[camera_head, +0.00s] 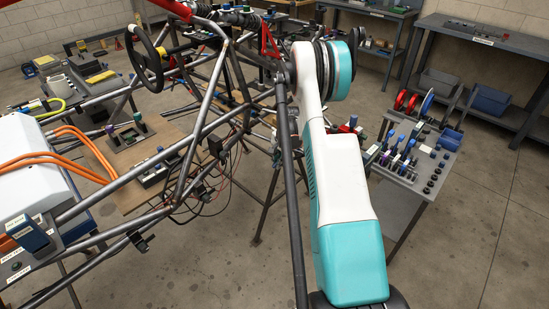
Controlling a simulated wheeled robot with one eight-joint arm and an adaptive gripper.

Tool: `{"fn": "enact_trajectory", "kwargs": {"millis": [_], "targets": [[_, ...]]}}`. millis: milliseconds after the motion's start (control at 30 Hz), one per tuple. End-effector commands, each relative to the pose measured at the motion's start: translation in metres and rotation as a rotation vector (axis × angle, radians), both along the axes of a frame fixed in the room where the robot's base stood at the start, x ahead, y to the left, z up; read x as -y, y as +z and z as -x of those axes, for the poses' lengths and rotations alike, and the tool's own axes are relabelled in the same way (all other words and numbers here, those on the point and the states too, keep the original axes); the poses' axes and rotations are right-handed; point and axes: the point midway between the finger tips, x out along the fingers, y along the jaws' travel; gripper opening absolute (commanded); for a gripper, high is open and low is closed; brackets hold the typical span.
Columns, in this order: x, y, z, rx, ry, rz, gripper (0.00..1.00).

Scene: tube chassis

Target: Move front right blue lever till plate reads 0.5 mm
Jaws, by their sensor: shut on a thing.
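A grey tube chassis (205,118) with a steering wheel (144,55) fills the left and middle of the view. My white and teal arm rises from the bottom and bends near the top middle. My gripper is not in view; the arm's end is hidden behind its own links. I cannot make out which part is the front right blue lever. No plate reading 0.5 mm can be read.
Right of my arm stands a grey table (409,180) crowded with small parts and blue, red and black pieces. A dark workbench (492,42) lines the back wall. Orange hoses (65,156) cross a white box (40,185) at left. Open concrete floor (480,215) lies at right.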

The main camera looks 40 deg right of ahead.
Motion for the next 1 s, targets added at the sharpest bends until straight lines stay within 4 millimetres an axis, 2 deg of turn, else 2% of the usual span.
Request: {"fn": "enact_trajectory", "kwargs": {"millis": [100, 367, 400, 500, 833, 1000], "targets": [[0.0, 0.003, 0.008, 0.003, -0.001, -0.019, 0.0], [-0.001, 0.003, 0.008, 0.004, 0.001, -0.021, 0.0], [-0.001, 0.003, 0.008, 0.004, 0.0, -0.02, 0.13], [-0.001, 0.003, 0.008, 0.003, 0.0, -0.02, 0.31], [-0.001, 0.003, 0.008, 0.003, 0.0, -0.02, 0.31], [-0.001, 0.017, 0.01, 0.003, 0.0, -0.02, 0.31]]}}
